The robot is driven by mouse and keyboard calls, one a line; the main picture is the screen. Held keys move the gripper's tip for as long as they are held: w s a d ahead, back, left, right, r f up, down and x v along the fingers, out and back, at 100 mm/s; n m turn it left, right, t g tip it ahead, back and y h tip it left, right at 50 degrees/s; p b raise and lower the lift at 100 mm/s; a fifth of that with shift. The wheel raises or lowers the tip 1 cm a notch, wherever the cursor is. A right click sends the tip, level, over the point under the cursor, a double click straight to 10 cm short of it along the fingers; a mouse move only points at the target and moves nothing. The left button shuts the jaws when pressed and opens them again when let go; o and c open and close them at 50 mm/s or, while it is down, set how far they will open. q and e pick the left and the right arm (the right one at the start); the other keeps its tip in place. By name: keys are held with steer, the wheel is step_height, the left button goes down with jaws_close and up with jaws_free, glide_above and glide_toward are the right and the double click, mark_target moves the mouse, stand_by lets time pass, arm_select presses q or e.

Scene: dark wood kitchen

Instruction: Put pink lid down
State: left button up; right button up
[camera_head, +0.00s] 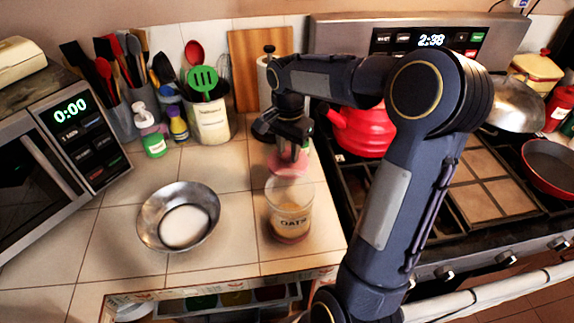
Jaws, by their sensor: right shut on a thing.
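The pink lid (287,163) is held by my right gripper (290,148), which is shut on it. My gripper partly covers the lid. In the picture the lid shows just above and behind the rim of a clear jar labelled OATS (290,212). The jar stands upright and open on the tiled counter, with oats inside and a pinkish base. I cannot tell whether the lid touches the counter. My left gripper is not in view.
A metal bowl with white contents (151,232) stands left of the jar. Utensil holders (209,124) and bottles (178,126) line the back. A red kettle (362,136) sits on the stove at right. An open drawer (215,303) is below the counter. Tiles left of the lid are clear.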

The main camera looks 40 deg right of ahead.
mark_target(288, 162)
steer(key=shift+f, duration=2.4)
steer(key=shift+f, duration=0.15)
steer(key=o, duration=0.9)
steer(key=shift+o, duration=0.2)
step_height(288, 162, up, 12)
steer(key=shift+r, duration=0.2)
